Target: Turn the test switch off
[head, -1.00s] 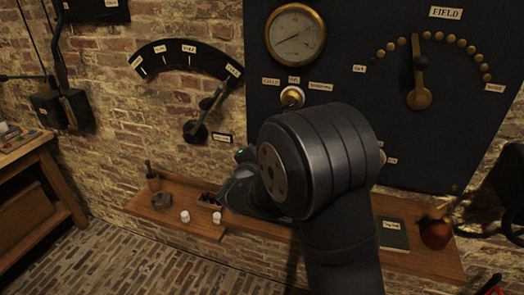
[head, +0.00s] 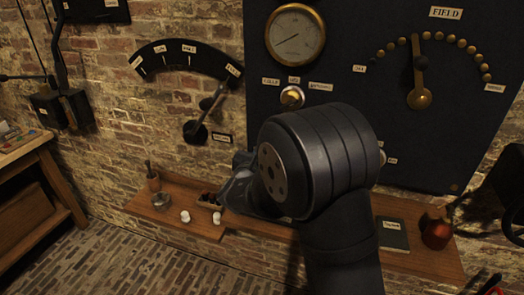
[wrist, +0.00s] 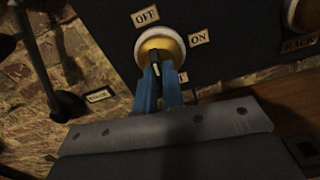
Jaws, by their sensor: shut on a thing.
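The test switch (wrist: 155,43) is a round brass and white fitting on the dark panel, at the top middle of the wrist view. An OFF label (wrist: 145,16) is at its upper left and an ON label (wrist: 198,38) at its right. A third label below is partly covered. My gripper (wrist: 159,74) has its two blue fingers shut on the switch's short black lever (wrist: 155,66). The lever hangs down in this view from the switch's middle. In the head view my arm hides the switch and the fingertips.
Another knob, in the head view, sits on the panel (head: 350,120) under a round gauge (head: 296,34). A wooden shelf (head: 150,205) below carries white cups, a notebook (head: 391,233) and a copper-coloured pot (head: 437,233). A large lever (head: 205,115) is on the brick wall.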

